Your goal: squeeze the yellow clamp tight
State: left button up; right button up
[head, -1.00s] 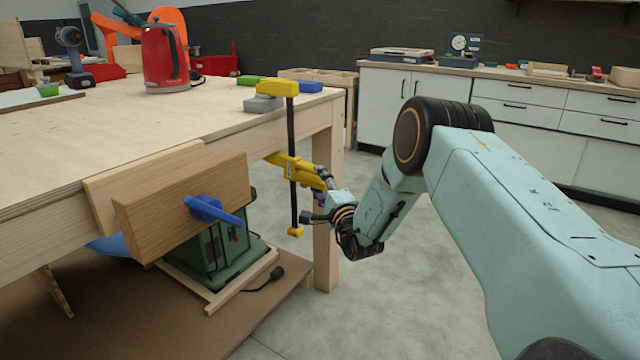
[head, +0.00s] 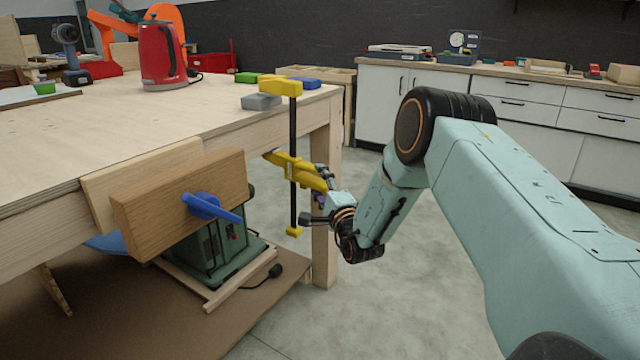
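The yellow clamp (head: 281,87) stands upright at the table's right corner. Its upper jaw rests over the tabletop beside a grey block, and its black bar runs down past the edge. Its yellow handle and trigger part (head: 296,170) sits on the bar below the tabletop. A small yellow end piece is at the bar's bottom. My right gripper (head: 325,182) is at the outer end of the handle, coming from the right. Its fingers are small and partly hidden by the handle, so I cannot tell how far they are closed. My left gripper is not in view.
The wooden table (head: 120,130) carries a red kettle (head: 162,55), a grey block (head: 261,101), and green and blue blocks. A wooden vise jaw (head: 170,205) with a blue handle projects from the front. A green machine (head: 225,250) stands below. The floor at right is open.

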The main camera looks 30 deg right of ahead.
jog(key=shift+o, duration=1.4)
jog(key=shift+r, duration=0.15)
jog(key=shift+r+p, duration=0.25)
jog(key=shift+p, duration=0.05)
jog(key=shift+r, duration=0.25)
jog(key=shift+w+f, duration=0.1)
jog(key=shift+w, duration=0.1)
jog(key=shift+w+d+f+b, duration=0.1)
jog(key=shift+w+d+b, duration=0.15)
jog(key=shift+w, duration=0.4)
jog(key=shift+o, duration=0.3)
